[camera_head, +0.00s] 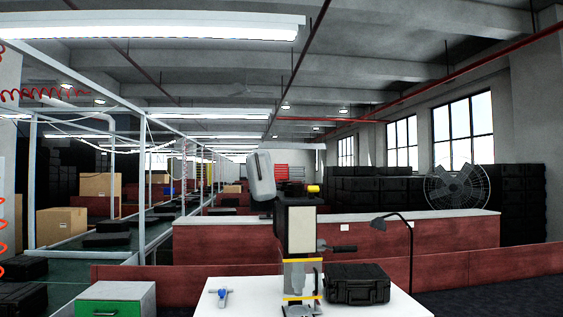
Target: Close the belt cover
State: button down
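A bench machine (301,236) that looks like a drill press stands upright on the white table. It has a dark body with a pale front panel and yellow parts. The belt cover (262,176) appears to be the light grey rounded piece above its top left. It is raised and tilted, standing open. The cover's hinge is too small to make out. A dark handle (338,248) sticks out from the right side of the machine. My gripper is not in view.
The white table (240,298) also holds a black case (357,284) at right and a small blue tool (223,294) at left. A thin dark lamp (410,255) rises behind the case. A green-fronted drawer unit (116,301) stands left. A red-brown low wall (480,268) runs behind.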

aim_at(259, 168)
jog(key=z, duration=0.2)
jog(key=i, duration=0.85)
jog(key=u, duration=0.75)
jog(key=i, duration=0.7)
jog(key=u, duration=0.75)
